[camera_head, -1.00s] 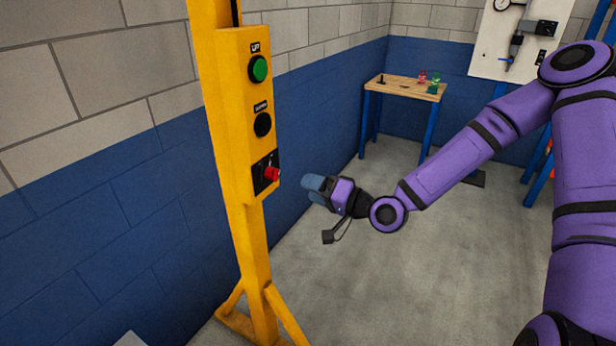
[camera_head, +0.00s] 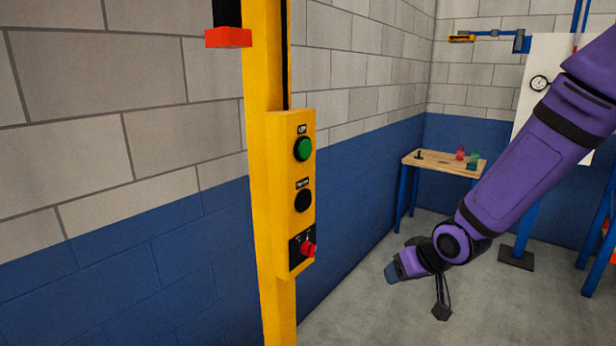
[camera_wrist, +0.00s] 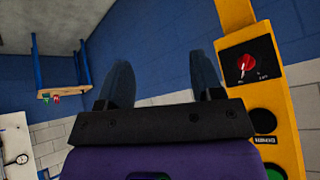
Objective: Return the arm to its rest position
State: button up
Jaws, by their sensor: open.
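My gripper (camera_head: 391,272) hangs at the end of my purple arm, to the right of the yellow post and apart from it. In the wrist view its two dark blue fingers (camera_wrist: 160,85) stand apart with nothing between them. The yellow control box (camera_head: 283,195) carries a green button (camera_head: 303,149), a black button (camera_head: 303,200) and a red knob (camera_head: 309,250). In the wrist view the red knob (camera_wrist: 246,64) and the box appear upside down, just right of the fingers.
A red block (camera_head: 228,38) sits high on the post. A small wooden table (camera_head: 445,162) with a red and a green item stands at the back. A white panel (camera_head: 560,90) with a gauge is at the right. The floor (camera_head: 370,315) around my gripper looks clear.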

jog(key=s+d+r+h, duration=0.3)
jog(key=s+d+r, duration=0.15)
jog(key=r, duration=0.35)
jog(key=s+d+r+m, duration=0.1)
jog(key=s+d+r, duration=0.1)
jog(key=s+r, duration=0.5)
jog(key=s+d+r+m+g, duration=0.1)
jog(key=s+d+r+m, duration=0.1)
jog(key=s+r, duration=0.5)
jog(key=s+d, duration=0.1)
jog(key=s, duration=0.5)
jog(key=shift+r, duration=0.4)
